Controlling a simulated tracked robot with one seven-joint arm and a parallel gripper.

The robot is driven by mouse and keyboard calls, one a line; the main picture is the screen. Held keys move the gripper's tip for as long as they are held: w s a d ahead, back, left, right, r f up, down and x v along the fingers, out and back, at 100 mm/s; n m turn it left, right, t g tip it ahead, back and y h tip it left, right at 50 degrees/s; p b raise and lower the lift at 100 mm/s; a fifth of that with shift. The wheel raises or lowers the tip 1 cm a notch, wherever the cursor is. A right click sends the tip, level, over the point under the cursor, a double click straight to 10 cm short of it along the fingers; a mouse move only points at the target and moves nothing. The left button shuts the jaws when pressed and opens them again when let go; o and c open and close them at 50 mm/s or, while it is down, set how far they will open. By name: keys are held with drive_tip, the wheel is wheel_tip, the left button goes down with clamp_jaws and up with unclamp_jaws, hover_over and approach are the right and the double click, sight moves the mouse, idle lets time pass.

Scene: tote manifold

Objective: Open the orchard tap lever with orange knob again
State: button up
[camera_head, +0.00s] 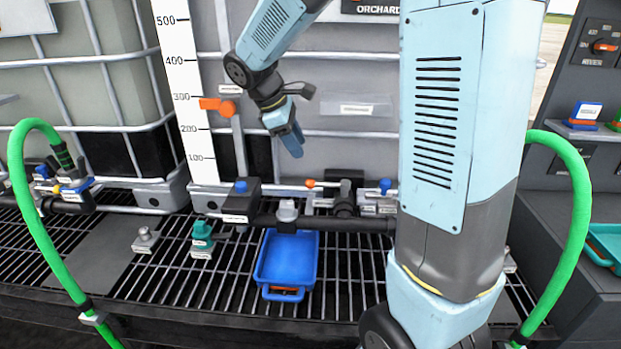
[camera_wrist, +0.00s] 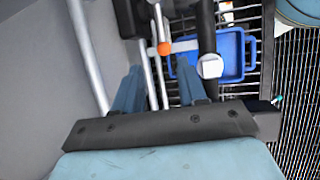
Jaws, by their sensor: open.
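The tap lever's orange knob (camera_head: 311,183) is on the tap by the dark pipe, below the grey tank with the ORCHARD sign (camera_head: 462,10). In the head view its pale rod runs to the right of the knob. In the wrist view the orange knob (camera_wrist: 164,48) lies ahead of and between the two fingers, with the rod to its right. My gripper (camera_head: 294,145) hangs above the knob and a little left of it, pointing down. In the wrist view my gripper (camera_wrist: 158,82) is open and empty, apart from the knob.
A blue tray (camera_head: 287,258) sits on the grating below the pipe (camera_head: 370,224). An orange pointer (camera_head: 218,106) is by the white scale (camera_head: 185,80). A green hose (camera_head: 50,225) curves at the left. A grey fitting (camera_head: 145,240) and teal fitting (camera_head: 202,240) stand on the grating.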

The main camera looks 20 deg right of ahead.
sight(328, 185)
drive_tip(key=x, duration=1.2)
drive_tip(key=shift+f, duration=0.15)
clamp_jaws()
